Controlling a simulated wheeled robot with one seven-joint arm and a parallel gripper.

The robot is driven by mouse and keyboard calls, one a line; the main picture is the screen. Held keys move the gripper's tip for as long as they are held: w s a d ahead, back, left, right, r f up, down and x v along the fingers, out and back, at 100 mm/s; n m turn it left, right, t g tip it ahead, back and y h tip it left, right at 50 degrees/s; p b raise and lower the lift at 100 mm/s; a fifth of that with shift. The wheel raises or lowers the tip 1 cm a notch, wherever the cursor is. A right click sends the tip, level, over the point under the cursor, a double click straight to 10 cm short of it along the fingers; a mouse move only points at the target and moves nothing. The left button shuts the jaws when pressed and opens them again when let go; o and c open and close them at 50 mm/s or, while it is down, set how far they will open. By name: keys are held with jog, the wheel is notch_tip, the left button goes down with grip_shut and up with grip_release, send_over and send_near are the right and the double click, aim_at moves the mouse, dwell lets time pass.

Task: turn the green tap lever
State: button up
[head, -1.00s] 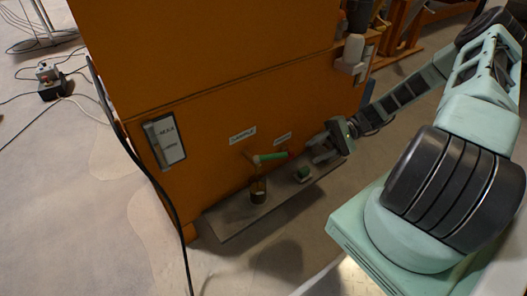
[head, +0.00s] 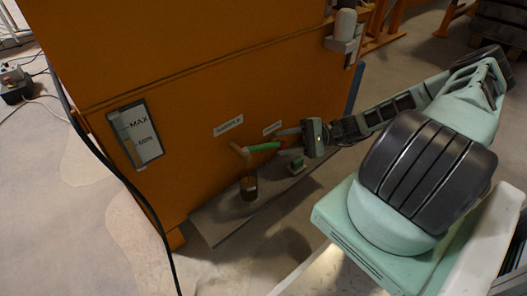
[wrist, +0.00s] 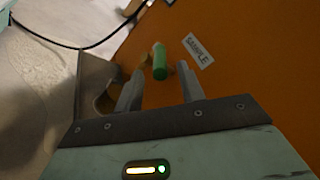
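The green tap lever (head: 263,147) sticks out sideways from the brass-coloured tap (head: 240,153) on the orange panel, beneath the "SAMPLE" label (head: 228,125). My gripper (head: 284,139) is at the lever's right end in the head view. In the wrist view, my gripper is open, and the green lever (wrist: 160,62) shows end-on beyond and between its two fingertips. I cannot tell whether either finger touches it. A small brown jar (head: 249,188) stands on the shelf below the tap.
A grey shelf (head: 215,226) juts out from the orange machine (head: 190,90). A small green-topped object (head: 297,164) sits on it, right of the jar. A level gauge (head: 136,134) is on the panel's left. A black cable (head: 115,172) hangs beside it.

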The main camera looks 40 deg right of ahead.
aim_at(251, 150)
jog(key=b+x, duration=0.2)
jog(key=x, duration=0.4)
jog(key=shift+w+a, duration=0.15)
jog(key=shift+a, duration=0.2)
grip_shut()
